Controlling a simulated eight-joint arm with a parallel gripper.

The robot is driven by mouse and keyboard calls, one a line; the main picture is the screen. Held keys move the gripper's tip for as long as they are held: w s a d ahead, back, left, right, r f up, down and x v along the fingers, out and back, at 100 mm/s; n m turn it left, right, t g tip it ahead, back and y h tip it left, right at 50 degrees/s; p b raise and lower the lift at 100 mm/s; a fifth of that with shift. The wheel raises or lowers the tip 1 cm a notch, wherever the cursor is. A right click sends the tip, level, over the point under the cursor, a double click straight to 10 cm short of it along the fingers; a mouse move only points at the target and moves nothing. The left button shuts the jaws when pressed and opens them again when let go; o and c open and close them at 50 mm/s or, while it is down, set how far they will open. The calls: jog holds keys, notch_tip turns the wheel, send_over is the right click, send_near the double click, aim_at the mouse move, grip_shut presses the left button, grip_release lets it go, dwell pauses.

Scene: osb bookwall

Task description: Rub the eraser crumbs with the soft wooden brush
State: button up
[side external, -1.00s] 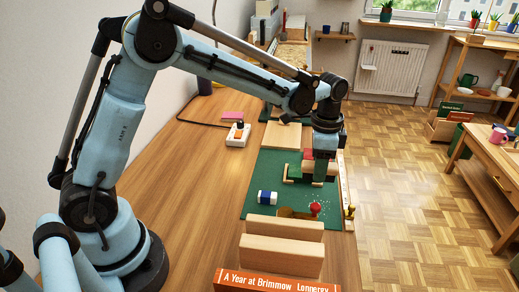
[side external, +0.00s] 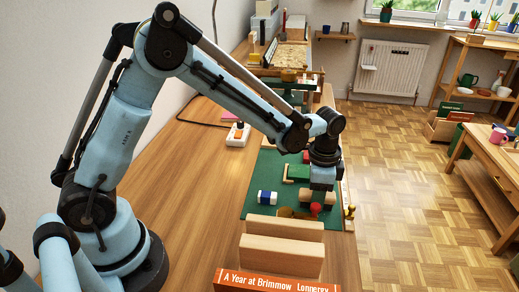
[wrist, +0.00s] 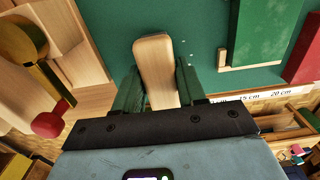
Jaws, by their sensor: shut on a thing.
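My gripper (wrist: 158,88) is shut on the soft wooden brush (wrist: 154,60), whose pale rounded wooden body shows between the dark green fingers in the wrist view. In the side view my gripper (side external: 321,188) is low over the green cutting mat (side external: 257,180), with the brush (side external: 305,197) under it. White eraser crumbs (wrist: 184,43) lie as small specks on the mat, just right of the brush in the wrist view. The brush's bristles are hidden, so I cannot tell whether they touch the mat or crumbs.
A blue-and-white eraser (side external: 267,197) lies left on the mat. A red-knobbed object (side external: 315,209) stands near the brush. Wooden blocks (side external: 282,256) stand in front. A green book-like block (wrist: 266,30) and a ruler (wrist: 262,97) are to the right in the wrist view.

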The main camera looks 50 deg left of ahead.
aim_at(321, 218)
jog(key=shift+s+d, duration=1.25)
jog(key=shift+s, duration=0.05)
jog(key=shift+w+a, duration=1.2)
jog(key=shift+w+a+f, duration=0.1)
jog(key=shift+w+a, duration=0.15)
jog(key=shift+w, duration=0.05)
jog(key=shift+w+a, duration=1.05)
jog(key=shift+w, duration=0.55)
jog(key=shift+w+d, duration=0.25)
jog(key=shift+d, duration=0.05)
jog(key=shift+s+d, duration=2.75)
jog(key=shift+s, duration=0.15)
jog(key=shift+w+a, duration=2.45)
jog(key=shift+a, duration=0.05)
jog(key=shift+w+a, duration=0.35)
jog(key=shift+w, duration=0.05)
notch_tip(321, 218, up, 8)
jog(key=shift+s, duration=0.1)
